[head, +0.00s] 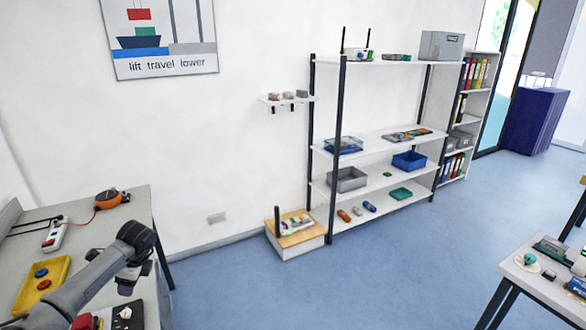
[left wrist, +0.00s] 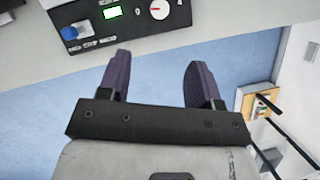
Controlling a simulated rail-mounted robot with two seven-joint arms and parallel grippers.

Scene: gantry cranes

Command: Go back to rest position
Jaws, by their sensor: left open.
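My left arm reaches in from the lower left of the head view, over the grey workbench (head: 30,240). Its left gripper (head: 126,286) points down near the bench's right edge. In the left wrist view the same gripper (left wrist: 158,68) shows two dark purple fingers spread apart with nothing between them. Beyond the fingertips a black device (left wrist: 120,25) with a green display, a blue knob and a white dial lies on the bench, apart from the fingers. My right gripper is in neither view.
A yellow tray (head: 43,286) with a blue and a red piece, an orange reel (head: 107,199) and a power strip (head: 55,236) lie on the bench. A white shelf unit (head: 385,132) stands by the wall. A white table (head: 545,290) is at right. Blue floor between is clear.

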